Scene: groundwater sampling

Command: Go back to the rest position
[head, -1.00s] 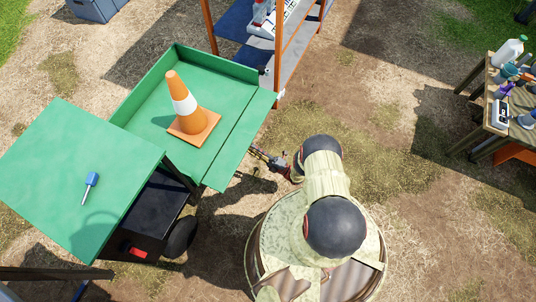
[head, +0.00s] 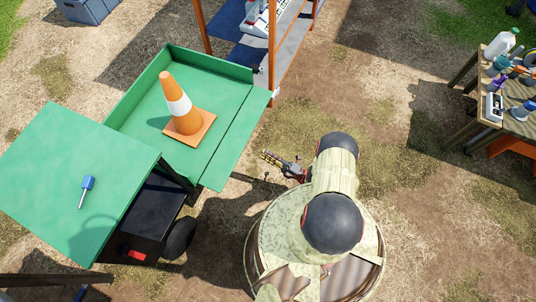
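My gripper (head: 268,158) shows in the head view just right of the green cart bed's near edge, over bare ground. It is small and partly hidden by my own arm, and I see nothing held in it. Its fingers seem to point left toward the cart, and I cannot tell how far apart they are. My arm is bent in the lower middle of the view.
A green utility cart (head: 228,80) holds an orange and white cone (head: 180,104). A blue-handled screwdriver (head: 87,190) lies on its green top. A shelf rack (head: 288,65) stands behind, and a wooden table (head: 487,125) with bottles stands at right. Dirt ground between is clear.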

